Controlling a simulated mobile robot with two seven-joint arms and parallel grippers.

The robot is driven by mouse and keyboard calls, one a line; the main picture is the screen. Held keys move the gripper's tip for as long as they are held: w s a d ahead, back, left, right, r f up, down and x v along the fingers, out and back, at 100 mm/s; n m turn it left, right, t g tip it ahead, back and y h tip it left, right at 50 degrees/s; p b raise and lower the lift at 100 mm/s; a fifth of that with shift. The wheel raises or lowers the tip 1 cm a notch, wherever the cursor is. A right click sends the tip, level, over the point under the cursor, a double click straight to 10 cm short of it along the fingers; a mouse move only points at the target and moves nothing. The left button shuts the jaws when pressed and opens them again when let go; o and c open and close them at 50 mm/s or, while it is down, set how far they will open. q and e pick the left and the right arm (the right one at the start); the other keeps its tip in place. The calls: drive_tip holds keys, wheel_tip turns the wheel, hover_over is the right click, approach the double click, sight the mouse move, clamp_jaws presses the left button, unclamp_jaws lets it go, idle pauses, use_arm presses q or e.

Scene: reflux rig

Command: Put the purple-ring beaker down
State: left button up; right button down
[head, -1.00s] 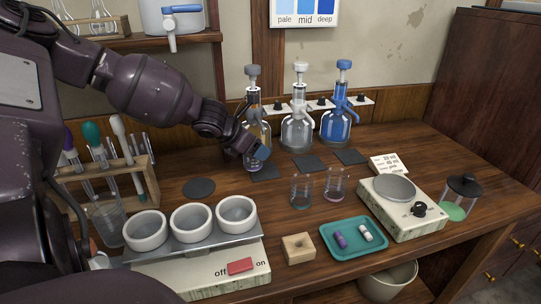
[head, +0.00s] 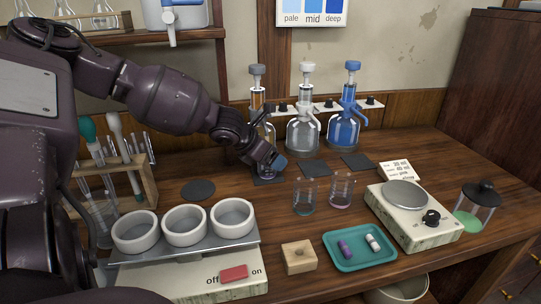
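The purple-ring beaker (head: 341,190) is a small clear glass with a pinkish-purple tint at its base. It stands upright on the bench, just right of a similar beaker with a teal tint (head: 303,197). No gripper touches it. My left gripper (head: 276,164) is behind and to the left of both beakers, low over the dark square mat in front of the left clear bottle (head: 257,100). Its fingers are small and partly hidden by the wrist, so I cannot tell whether they are open. My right gripper is not in view.
A teal tray (head: 335,243) with a purple and a white vial lies in front of the beakers. A wooden block (head: 299,257) is left of it. A three-cup heater (head: 186,245) stands left.

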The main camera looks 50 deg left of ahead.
sight(260, 176)
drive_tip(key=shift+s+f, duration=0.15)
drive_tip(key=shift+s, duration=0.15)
use_arm(q)
drive_tip(key=shift+r, duration=0.15)
drive_tip(key=shift+s+r, duration=0.1)
drive_tip(key=shift+r, duration=0.25)
drive_tip(key=p+v, duration=0.2)
drive_tip(key=v, duration=0.2)
drive_tip(key=shift+r+p, duration=0.4)
drive_tip(key=p+v, duration=0.4)
drive_tip(key=v, duration=0.3)
drive_tip(key=shift+s+f, duration=0.25)
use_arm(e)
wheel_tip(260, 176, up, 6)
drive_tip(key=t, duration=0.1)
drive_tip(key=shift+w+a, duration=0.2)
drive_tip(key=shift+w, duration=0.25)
use_arm(q)
drive_tip(key=shift+a, duration=0.1)
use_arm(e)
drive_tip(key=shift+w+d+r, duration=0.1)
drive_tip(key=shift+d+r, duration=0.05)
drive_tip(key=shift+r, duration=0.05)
